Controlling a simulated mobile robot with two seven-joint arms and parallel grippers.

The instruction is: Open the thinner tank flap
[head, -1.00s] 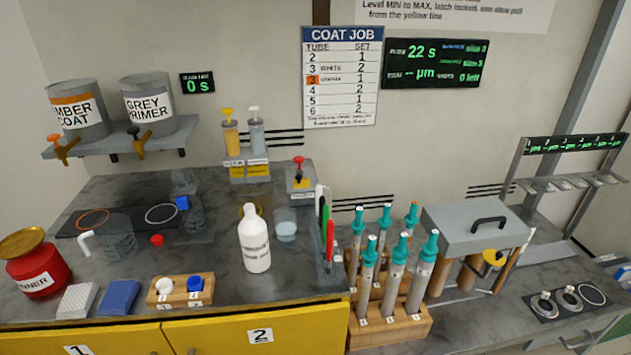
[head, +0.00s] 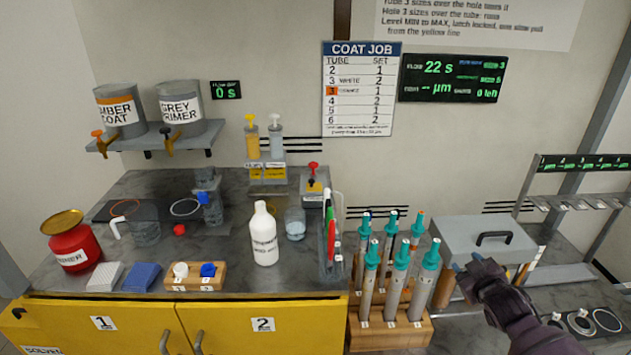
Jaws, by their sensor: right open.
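The thinner tank (head: 75,255) is a squat red can with a white label, partly readable, at the left end of the dark counter. Its round brass-coloured flap (head: 62,222) lies over the top and looks shut. My right gripper (head: 466,262) is open and empty at the right, in front of the grey box with a black handle, far from the tank. Whether it touches the box cannot be told. My left gripper is not in view.
A white and a blue block (head: 142,277) lie right of the tank, beside a wooden holder (head: 208,285) with two caps. A clear jug (head: 146,232) stands behind. A white bottle (head: 263,240) and a rack of teal-capped tubes (head: 390,330) stand farther right.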

